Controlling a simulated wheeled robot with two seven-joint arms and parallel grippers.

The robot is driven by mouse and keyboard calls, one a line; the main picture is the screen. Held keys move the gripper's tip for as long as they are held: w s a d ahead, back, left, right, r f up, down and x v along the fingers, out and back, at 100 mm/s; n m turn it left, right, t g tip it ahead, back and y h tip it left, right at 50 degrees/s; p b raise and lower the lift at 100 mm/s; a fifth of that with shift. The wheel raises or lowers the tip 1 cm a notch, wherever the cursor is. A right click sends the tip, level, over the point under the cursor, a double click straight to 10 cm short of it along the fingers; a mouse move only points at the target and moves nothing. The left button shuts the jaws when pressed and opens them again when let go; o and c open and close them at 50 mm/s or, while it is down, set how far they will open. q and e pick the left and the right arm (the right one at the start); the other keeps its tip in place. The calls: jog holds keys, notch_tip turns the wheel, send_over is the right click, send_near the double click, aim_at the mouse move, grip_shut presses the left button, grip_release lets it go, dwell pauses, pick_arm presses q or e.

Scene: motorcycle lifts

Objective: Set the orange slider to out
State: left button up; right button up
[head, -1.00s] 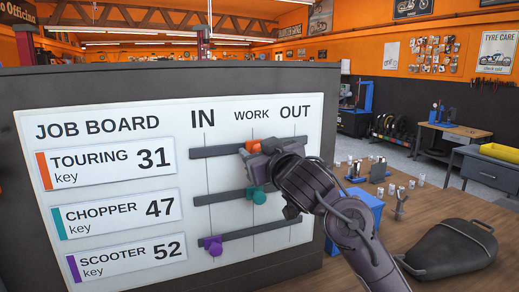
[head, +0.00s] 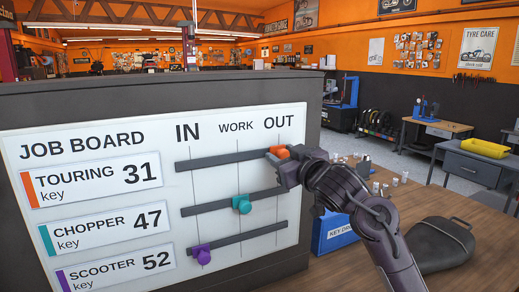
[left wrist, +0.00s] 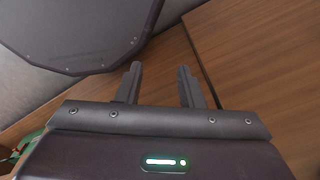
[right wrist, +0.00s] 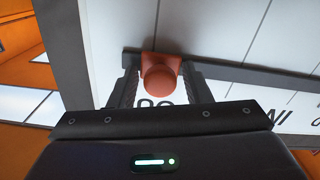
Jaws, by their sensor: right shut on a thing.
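The job board (head: 100,250) stands upright with three slider tracks under IN, WORK and OUT. The orange slider (head: 280,152) is on the top track, at the OUT line. My right gripper (head: 277,160) is shut on it. In the right wrist view the orange slider's round knob (right wrist: 159,80) sits between the two fingers. The teal slider (head: 241,204) is at WORK on the middle track. The purple slider (head: 201,254) is near IN on the bottom track. My left gripper shows only in the left wrist view (left wrist: 158,85), open and empty.
A blue key box (head: 333,232) stands on the wooden bench right of the board, partly behind my right arm. A dark motorcycle seat (head: 440,245) lies on the bench at right. Several small light items (head: 380,185) stand behind the arm.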

jog(key=shift+w+d, duration=0.25)
jog(key=shift+d, duration=0.4)
jog(key=shift+a, duration=0.1)
jog(key=shift+r, duration=0.1)
jog(key=o, duration=1)
jog(key=shift+o, duration=0.2)
jog(key=shift+s, duration=0.2)
jog(key=b+v, duration=0.2)
jog(key=v, duration=0.5)
jog(key=shift+s+d, duration=0.15)
jog(key=shift+d, duration=0.05)
